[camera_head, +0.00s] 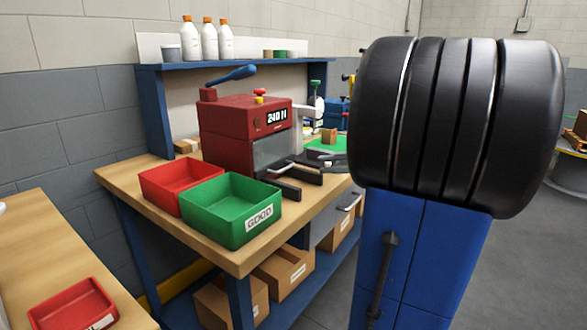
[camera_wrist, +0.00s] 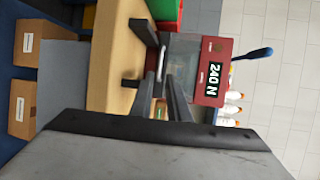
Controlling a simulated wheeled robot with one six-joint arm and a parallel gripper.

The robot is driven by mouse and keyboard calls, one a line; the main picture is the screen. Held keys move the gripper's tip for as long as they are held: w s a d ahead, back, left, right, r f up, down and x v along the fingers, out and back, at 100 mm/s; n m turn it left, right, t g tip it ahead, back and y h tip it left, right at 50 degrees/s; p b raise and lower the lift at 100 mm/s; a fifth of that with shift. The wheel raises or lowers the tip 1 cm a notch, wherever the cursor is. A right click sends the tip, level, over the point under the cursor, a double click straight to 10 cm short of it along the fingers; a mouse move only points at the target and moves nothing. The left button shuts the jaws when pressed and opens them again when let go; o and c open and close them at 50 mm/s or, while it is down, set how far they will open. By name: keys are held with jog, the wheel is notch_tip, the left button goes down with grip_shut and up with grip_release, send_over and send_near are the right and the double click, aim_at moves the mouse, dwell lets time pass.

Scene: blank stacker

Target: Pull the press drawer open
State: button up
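The red press (camera_head: 232,118) stands on the wooden workbench with its display reading 240 N. Its drawer front (camera_head: 272,150) is a grey panel low on the front and looks closed. A thin silver handle (camera_head: 280,168) runs across it, between two dark bars that stick out from the press. In the wrist view the press (camera_wrist: 208,72) appears turned on its side, and the handle (camera_wrist: 162,62) lies just ahead of my fingertips. My gripper (camera_wrist: 160,77) is open, with a gap between its fingers. In the head view my gripper (camera_head: 312,163) is partly hidden behind my own arm.
A green bin (camera_head: 232,208) labelled GOOD and a red bin (camera_head: 160,183) sit left of the press. A blue lever (camera_head: 232,76) rises above it. Cardboard boxes (camera_head: 285,270) stand on the lower shelf. White bottles (camera_head: 208,42) line the upper shelf.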

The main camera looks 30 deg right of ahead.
aim_at(288, 168)
jog(key=shift+x, duration=5.15)
grip_shut()
jog(key=shift+f, duration=0.1)
